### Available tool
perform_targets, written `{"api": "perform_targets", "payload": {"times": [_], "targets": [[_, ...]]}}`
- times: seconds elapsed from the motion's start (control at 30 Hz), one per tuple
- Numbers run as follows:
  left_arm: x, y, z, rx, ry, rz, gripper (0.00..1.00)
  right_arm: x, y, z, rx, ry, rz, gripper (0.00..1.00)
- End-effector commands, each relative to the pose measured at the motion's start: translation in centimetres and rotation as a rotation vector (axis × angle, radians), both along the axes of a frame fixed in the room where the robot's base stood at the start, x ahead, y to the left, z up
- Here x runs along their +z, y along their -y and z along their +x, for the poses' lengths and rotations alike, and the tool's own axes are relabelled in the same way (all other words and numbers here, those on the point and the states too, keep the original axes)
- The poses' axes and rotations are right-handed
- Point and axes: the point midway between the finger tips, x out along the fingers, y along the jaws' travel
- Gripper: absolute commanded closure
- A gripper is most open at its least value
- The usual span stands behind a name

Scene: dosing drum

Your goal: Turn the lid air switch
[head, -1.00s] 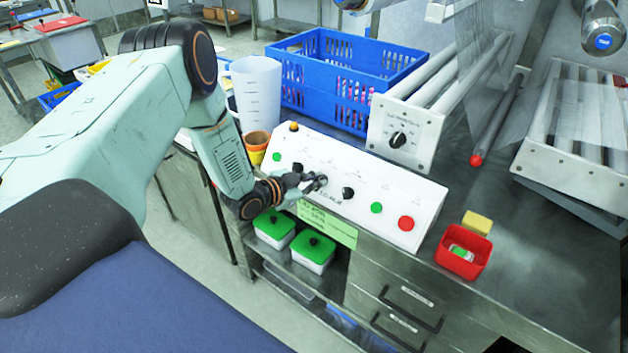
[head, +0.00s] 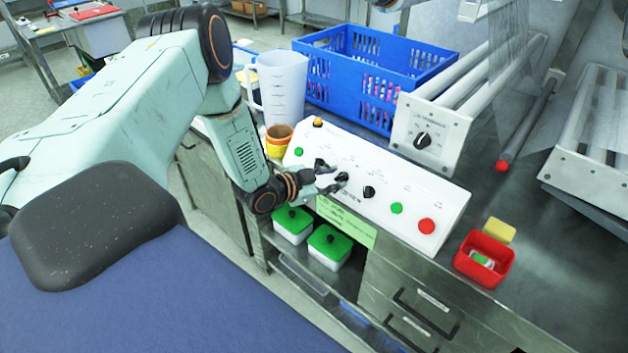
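The white sloped control panel (head: 425,197) stands on the steel counter and carries a row of buttons and black rotary knobs. Its small labels are too blurred to read, so I cannot tell which knob is the lid air switch. My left gripper (head: 336,179) is at the panel's left-centre, its fingers spread around or just beside a dark knob (head: 343,178). The fingers partly hide that knob, and contact is unclear. Another black knob (head: 369,192) stands free to the right. My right gripper is out of view.
A green button (head: 397,208) and a red button (head: 426,226) sit on the panel's right. A measuring jug (head: 282,88), stacked cups (head: 277,141) and a blue crate (head: 345,110) stand behind. A red bin (head: 483,262) is at right. Green-lidded tubs (head: 329,247) sit below.

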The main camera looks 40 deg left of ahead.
Motion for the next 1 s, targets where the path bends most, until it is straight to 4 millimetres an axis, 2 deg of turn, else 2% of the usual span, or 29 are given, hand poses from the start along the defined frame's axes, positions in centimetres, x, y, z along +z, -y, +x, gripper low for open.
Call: {"api": "perform_targets", "payload": {"times": [0.2,0.53,1.0], "targets": [[1.4,-0.8,-3.1,0.005,0.003,-0.005,0.67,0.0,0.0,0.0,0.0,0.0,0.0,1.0],[2.7,-1.4,-6.5,0.003,0.006,-0.006,0.67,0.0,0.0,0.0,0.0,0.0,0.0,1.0],[3.7,-2.1,-8.9,0.001,0.005,-0.002,0.67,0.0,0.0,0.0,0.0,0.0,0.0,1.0]]}}
